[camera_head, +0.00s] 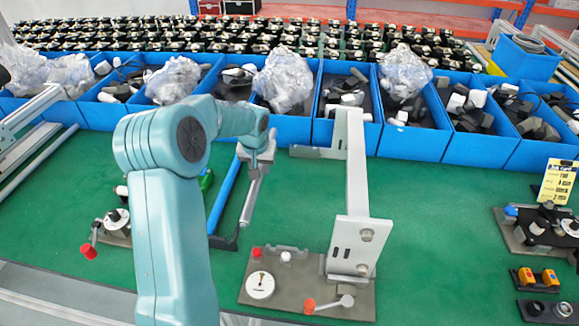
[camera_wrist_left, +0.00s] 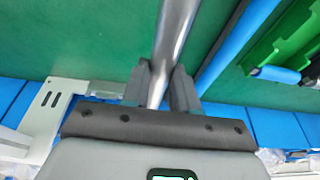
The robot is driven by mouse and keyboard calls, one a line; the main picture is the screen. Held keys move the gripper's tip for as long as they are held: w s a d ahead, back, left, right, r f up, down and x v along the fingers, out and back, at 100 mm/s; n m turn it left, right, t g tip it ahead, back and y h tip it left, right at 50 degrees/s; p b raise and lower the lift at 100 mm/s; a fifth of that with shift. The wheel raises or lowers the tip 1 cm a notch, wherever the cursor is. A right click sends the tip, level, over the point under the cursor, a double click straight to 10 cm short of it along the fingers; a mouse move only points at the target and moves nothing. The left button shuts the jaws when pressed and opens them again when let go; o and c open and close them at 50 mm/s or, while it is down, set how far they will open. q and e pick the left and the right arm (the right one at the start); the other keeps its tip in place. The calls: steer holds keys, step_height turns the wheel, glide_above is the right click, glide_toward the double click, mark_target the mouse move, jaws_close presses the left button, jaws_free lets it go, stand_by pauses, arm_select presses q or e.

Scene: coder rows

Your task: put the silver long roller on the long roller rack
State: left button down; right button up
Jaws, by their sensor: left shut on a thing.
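The silver long roller (camera_head: 251,197) is a thin metal rod, held slanting down in front of my left gripper (camera_head: 260,158). In the left wrist view the silver roller (camera_wrist_left: 174,32) runs between the two dark fingers of the left gripper (camera_wrist_left: 160,82), which is shut on it. A blue long roller (camera_head: 222,195) lies just left of it, beside a dark end bracket (camera_head: 224,243) that looks like part of the long roller rack. The blue roller also shows in the wrist view (camera_wrist_left: 228,50). I cannot tell whether the silver roller touches the bracket. My right gripper is out of view.
A metal fixture with a tall white bar (camera_head: 357,180) stands close on the right, on a grey plate (camera_head: 290,293). Blue bins (camera_head: 414,138) of parts line the back. A small fixture (camera_head: 117,222) stands left of my arm.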

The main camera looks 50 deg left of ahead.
arm_select(q)
steer(key=shift+s+a+f+b, duration=0.8)
steer(key=shift+s+a+f, duration=0.75)
steer(key=shift+s, duration=0.1)
steer(key=shift+r, duration=0.1)
steer(key=shift+w+d+b, duration=0.1)
steer(key=shift+b, duration=0.5)
